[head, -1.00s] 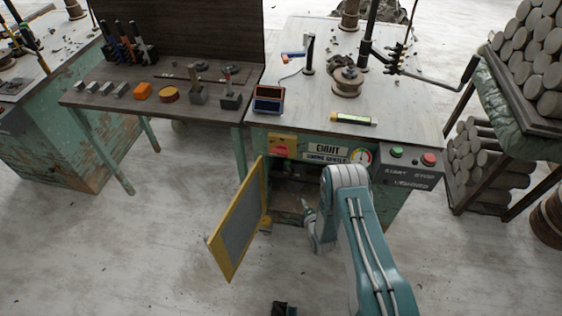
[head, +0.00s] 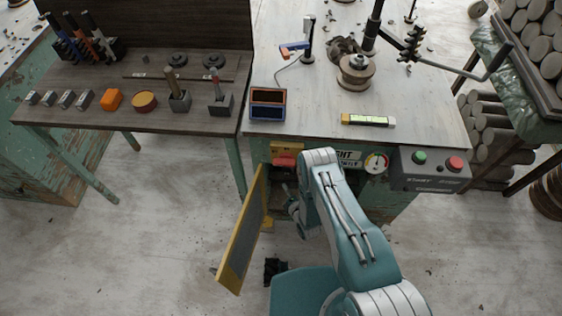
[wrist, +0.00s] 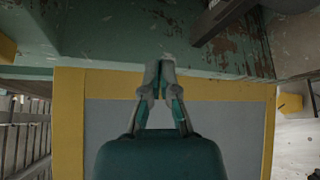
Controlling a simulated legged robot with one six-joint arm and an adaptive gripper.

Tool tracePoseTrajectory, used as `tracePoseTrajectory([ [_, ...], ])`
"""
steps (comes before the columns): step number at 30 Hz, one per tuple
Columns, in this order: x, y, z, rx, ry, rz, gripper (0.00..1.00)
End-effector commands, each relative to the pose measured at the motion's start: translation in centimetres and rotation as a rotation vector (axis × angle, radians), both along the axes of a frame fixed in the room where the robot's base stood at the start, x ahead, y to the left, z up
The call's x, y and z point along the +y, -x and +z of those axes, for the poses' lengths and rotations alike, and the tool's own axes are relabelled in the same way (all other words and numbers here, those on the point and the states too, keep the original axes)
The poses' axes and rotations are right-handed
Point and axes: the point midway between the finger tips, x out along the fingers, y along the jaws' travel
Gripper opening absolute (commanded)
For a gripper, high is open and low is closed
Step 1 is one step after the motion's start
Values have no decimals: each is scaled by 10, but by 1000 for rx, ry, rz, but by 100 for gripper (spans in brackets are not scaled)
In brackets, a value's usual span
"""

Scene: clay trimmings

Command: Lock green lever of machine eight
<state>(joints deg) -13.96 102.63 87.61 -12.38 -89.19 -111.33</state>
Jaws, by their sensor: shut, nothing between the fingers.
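Machine eight (head: 400,125) is the green bench ahead, with its "EIGHT" label (head: 347,157) partly hidden by my arm. Its yellow-framed door (head: 243,232) stands swung open at the front, left of my arm. My gripper (head: 287,190) is at the cabinet opening, beside the door's inner side. In the wrist view my gripper (wrist: 160,68) is shut and empty, its tips in front of the yellow frame (wrist: 115,82) and close below a worn green surface (wrist: 110,35). I cannot make out a green lever; the cabinet's inside is dark and mostly hidden by my arm.
A yellow box with a red part (head: 285,160) sits above the opening. A gauge (head: 376,163) and a grey start/stop box (head: 432,170) are to the right. A tool table (head: 110,75) adjoins on the left, a clay-log rack (head: 495,130) on the right.

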Motion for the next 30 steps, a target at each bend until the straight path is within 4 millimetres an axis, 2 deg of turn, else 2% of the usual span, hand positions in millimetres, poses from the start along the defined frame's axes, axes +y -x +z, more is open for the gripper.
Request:
tracePoseTrajectory([
  [11,6,-7,-2,-3,5,1,0],
  [21,29,-54,-12,-3,3,0,0],
  [30,45,-85,-19,-1,5,1,0],
])
